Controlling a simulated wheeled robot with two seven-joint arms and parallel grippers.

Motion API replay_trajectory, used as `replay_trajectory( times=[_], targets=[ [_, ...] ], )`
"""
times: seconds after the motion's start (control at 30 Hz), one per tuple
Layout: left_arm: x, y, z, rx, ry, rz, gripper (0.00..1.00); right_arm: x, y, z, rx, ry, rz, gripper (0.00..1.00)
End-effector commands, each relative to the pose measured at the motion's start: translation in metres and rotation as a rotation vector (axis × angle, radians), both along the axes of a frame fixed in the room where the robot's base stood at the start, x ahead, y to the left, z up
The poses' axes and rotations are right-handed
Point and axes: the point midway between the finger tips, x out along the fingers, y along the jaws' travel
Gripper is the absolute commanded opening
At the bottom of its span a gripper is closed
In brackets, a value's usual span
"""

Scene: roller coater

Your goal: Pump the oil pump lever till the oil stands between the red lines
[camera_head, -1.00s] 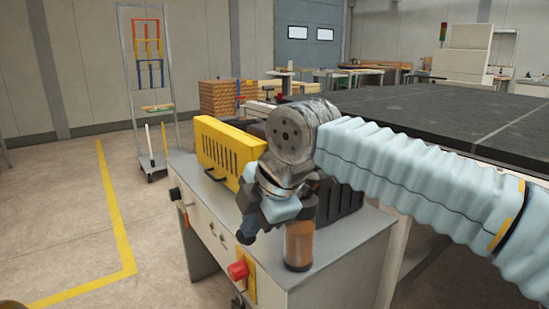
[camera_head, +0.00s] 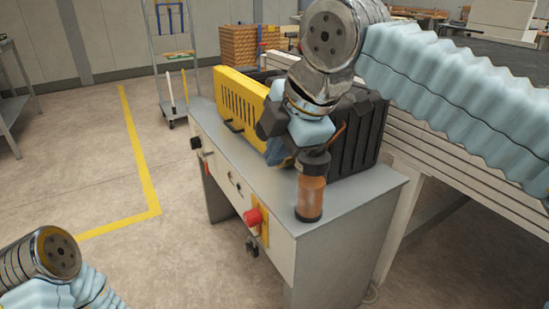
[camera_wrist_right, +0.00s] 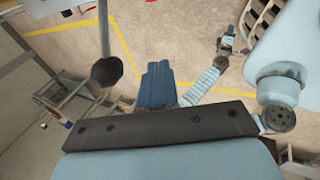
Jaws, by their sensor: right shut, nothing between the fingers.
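The amber oil glass (camera_head: 310,196) stands upright at the front corner of the machine's grey top, under a dark cap. Its oil level and red lines cannot be made out. My right gripper (camera_head: 278,152) hangs just left of the glass, beside the yellow guard. In the right wrist view its blue fingers (camera_wrist_right: 157,85) are together with nothing between them. A black knob on a thin rod (camera_wrist_right: 105,71), which looks like the pump lever, is left of the fingers and apart from them.
The yellow slotted guard (camera_head: 240,105) and a black ribbed housing (camera_head: 358,130) stand on the machine. A red knob (camera_head: 253,216) sticks out of the front panel. A trolley (camera_head: 172,60) stands behind. The floor left of the machine is clear.

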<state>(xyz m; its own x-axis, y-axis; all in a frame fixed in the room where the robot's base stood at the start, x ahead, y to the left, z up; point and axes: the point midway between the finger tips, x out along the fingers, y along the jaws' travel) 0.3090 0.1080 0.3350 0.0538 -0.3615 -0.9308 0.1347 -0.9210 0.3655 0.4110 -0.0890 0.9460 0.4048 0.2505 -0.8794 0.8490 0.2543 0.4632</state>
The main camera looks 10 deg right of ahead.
Motion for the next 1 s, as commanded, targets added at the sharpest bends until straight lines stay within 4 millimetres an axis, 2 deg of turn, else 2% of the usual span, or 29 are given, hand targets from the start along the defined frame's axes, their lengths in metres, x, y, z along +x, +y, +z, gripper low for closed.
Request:
replay_trajectory(
  times=[0.03,0.1,0.3,1.0],
  targets=[
    [0.000,0.000,0.003,-0.001,-0.001,-0.001,0.00,-0.004,-0.002,0.012,0.003,-0.005,0.000,0.00],
    [0.000,-0.001,0.005,-0.001,0.000,-0.002,0.00,-0.010,-0.004,0.024,0.002,-0.006,-0.001,0.00],
    [0.000,-0.001,0.009,-0.001,0.000,-0.003,0.00,-0.020,-0.009,0.044,0.002,-0.006,-0.001,0.00],
    [0.000,-0.001,0.009,-0.001,0.000,-0.003,0.00,-0.022,-0.010,0.047,0.001,-0.005,-0.002,0.00]
  ],
)
